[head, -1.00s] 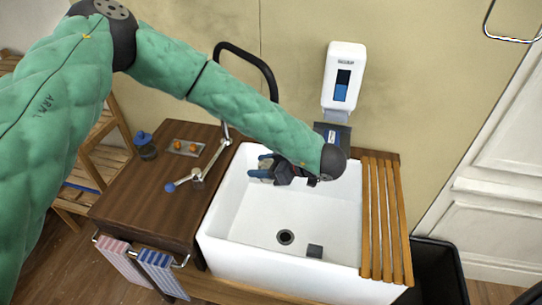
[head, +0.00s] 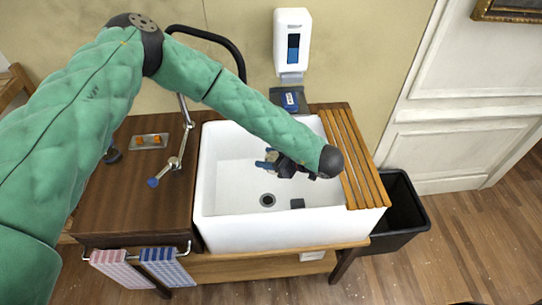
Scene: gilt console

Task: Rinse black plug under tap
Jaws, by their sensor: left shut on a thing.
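My left gripper (head: 267,161) is over the basin of the white sink (head: 218,185), with blue fingertips. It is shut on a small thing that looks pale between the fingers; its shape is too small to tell. A small dark block (head: 297,203), perhaps the black plug, lies on the sink floor right of the round drain (head: 267,200), apart from the gripper. The tap's black arched pipe (head: 215,38) rises behind my left arm, which hides its outlet. A metal lever with a blue end (head: 170,168) stands on the wooden counter. My right gripper is not in view.
A soap dispenser (head: 292,45) hangs on the wall above a dark blue box (head: 290,99). A slatted wooden rack (head: 353,160) covers the sink's right side. A black bin (head: 405,222) stands to the right. Two towels (head: 165,268) hang in front of the counter (head: 125,205).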

